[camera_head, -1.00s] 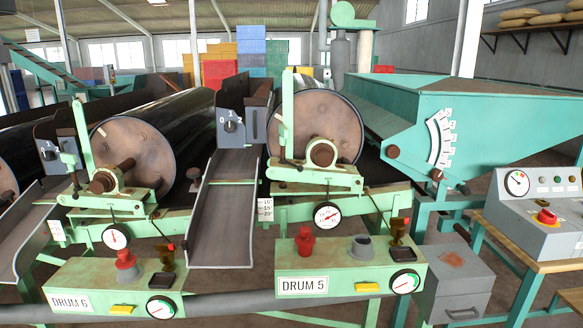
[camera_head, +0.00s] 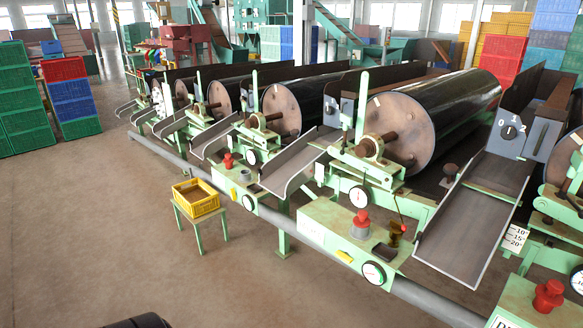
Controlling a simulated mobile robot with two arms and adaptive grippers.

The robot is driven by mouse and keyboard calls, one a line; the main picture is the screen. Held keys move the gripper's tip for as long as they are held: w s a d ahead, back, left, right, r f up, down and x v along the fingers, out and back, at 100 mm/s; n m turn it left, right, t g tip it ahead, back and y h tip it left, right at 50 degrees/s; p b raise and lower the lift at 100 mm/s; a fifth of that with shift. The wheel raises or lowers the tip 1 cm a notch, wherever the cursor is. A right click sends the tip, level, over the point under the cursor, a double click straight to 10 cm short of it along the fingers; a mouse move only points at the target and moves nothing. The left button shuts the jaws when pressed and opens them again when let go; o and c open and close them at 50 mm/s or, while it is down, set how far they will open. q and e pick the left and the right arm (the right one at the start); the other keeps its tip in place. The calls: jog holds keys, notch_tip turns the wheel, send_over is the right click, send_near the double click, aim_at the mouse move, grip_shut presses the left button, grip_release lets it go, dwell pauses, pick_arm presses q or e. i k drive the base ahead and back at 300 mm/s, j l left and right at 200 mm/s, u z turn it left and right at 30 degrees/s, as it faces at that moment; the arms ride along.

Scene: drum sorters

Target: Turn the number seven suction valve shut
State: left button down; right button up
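A row of drum sorters runs from the right edge into the far left. The large middle drum (camera_head: 402,130) matches the one labelled DRUM 6 earlier, by the 10-15-20 card (camera_head: 515,238) to its right. The drum left of it (camera_head: 283,108) would then be number seven; no label on it is readable. Its green control box (camera_head: 236,187) carries a red knob (camera_head: 228,160) and a round gauge (camera_head: 250,203). I cannot clearly pick out its suction valve or tell its position. A brass valve-like fitting (camera_head: 397,233) stands on the middle box. Neither gripper shows.
A yellow crate (camera_head: 190,208) sits on a small green stand (camera_head: 202,224) before the row. A grey pipe (camera_head: 310,232) runs low along the machines' front. Stacked green crates (camera_head: 25,105) stand far left. The floor (camera_head: 90,215) at left is open.

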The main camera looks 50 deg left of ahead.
aim_at(233, 193)
jog(key=j+u, duration=0.15)
jog(key=u, duration=0.3)
jog(key=j+u, duration=0.15)
jog(key=u, duration=0.3)
jog(key=i+j+u, duration=0.35)
jog(key=i+j, duration=0.15)
jog(key=j, duration=0.3)
jog(key=i+j+u, duration=0.3)
jog(key=i+j, duration=0.25)
jog(key=j, duration=0.15)
jog(key=i+j, duration=0.3)
jog(key=j, duration=0.2)
